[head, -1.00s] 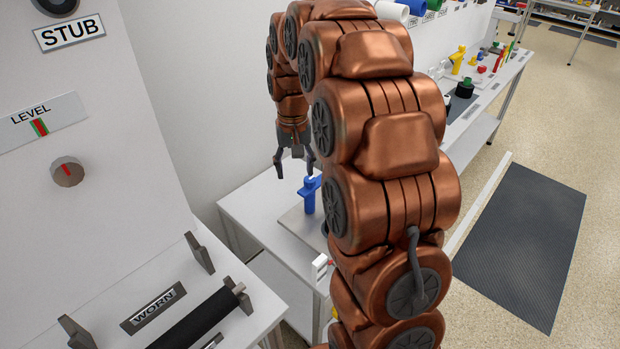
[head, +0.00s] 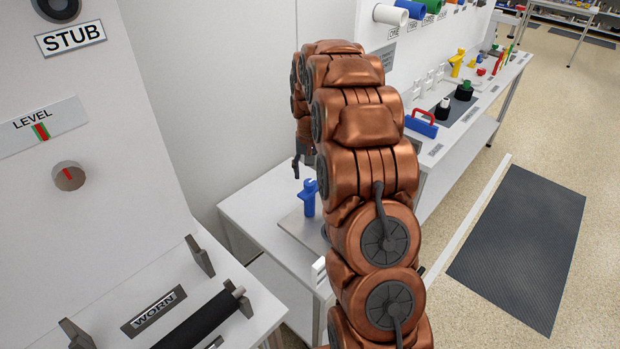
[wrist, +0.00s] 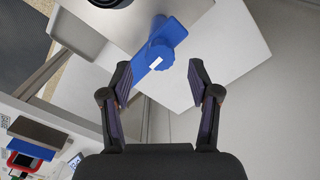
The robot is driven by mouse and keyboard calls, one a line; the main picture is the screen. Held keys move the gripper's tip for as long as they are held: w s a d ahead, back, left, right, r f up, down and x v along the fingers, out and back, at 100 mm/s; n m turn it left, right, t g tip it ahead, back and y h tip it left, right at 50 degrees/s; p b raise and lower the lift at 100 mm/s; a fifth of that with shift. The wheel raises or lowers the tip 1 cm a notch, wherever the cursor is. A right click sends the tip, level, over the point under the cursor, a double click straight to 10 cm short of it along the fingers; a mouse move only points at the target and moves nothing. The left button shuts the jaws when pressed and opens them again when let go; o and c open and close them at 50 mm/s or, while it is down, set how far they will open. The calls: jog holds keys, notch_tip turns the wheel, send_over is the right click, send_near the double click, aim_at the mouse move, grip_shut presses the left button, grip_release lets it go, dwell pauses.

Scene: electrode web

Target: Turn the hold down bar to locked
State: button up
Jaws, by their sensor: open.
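A blue upright piece with a wider top (head: 309,197), which looks like the hold down bar, stands on a grey metal plate (head: 297,228) on the white table. In the wrist view it is a flat blue bar (wrist: 172,33) with a rounded knob and a small white mark. Its locked or unlocked state cannot be read. My gripper (head: 302,167) hangs just above and left of it in the head view, partly hidden by my arm. In the wrist view my gripper (wrist: 159,74) is open and empty, its fingertips on either side of the bar's near end, with no contact visible.
A white wall stands behind the table (head: 250,205). At the front left is a bench with a black roller (head: 195,322) and a "WORN" label. A long bench with a red-handled blue item (head: 422,124) is at right. Floor with a dark mat (head: 520,250) lies open.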

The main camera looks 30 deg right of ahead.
aim_at(310, 183)
jog(key=shift+f+p, duration=0.4)
jog(key=shift+f, duration=1.45)
jog(key=shift+c, duration=0.3)
grip_shut()
